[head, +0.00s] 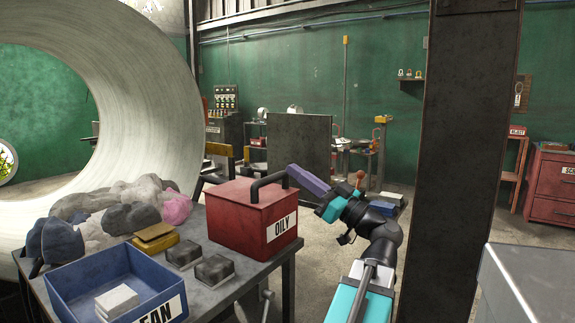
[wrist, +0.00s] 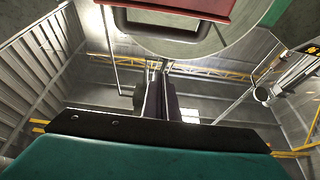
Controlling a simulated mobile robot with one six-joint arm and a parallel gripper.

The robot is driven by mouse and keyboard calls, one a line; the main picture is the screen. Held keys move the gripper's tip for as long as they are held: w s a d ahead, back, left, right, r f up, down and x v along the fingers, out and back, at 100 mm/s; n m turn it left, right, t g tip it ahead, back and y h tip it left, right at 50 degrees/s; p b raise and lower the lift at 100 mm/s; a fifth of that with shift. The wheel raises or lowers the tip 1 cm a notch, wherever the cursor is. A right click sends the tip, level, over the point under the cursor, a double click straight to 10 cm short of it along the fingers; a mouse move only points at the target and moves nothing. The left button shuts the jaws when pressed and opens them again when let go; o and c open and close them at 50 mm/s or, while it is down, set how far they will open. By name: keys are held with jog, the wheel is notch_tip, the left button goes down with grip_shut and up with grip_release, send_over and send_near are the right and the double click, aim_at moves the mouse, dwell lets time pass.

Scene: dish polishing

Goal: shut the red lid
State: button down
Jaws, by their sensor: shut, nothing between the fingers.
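The red lid (head: 240,190) lies flat on the red box (head: 240,232) marked OILY, with no gap showing along the edges I can see. Its black handle (head: 262,180) arches up on top, toward the right. In the wrist view the red lid (wrist: 190,6) and its dark handle (wrist: 125,22) show at the top edge. My gripper (head: 291,170) is shut and empty, its purple fingers at the right end of the handle. I cannot tell whether they touch it. The fingers also show in the wrist view (wrist: 163,72).
The box stands on a grey table (head: 225,300). On it are a blue bin (head: 165,280), two dark blocks (head: 214,270), a yellow pad (head: 155,236) and a heap of rags (head: 110,215). A dark post (head: 463,150) rises right of my arm. A huge pale ring (head: 165,100) stands behind.

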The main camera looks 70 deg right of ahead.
jog(key=shift+v, duration=1.35)
jog(key=shift+f, duration=0.1)
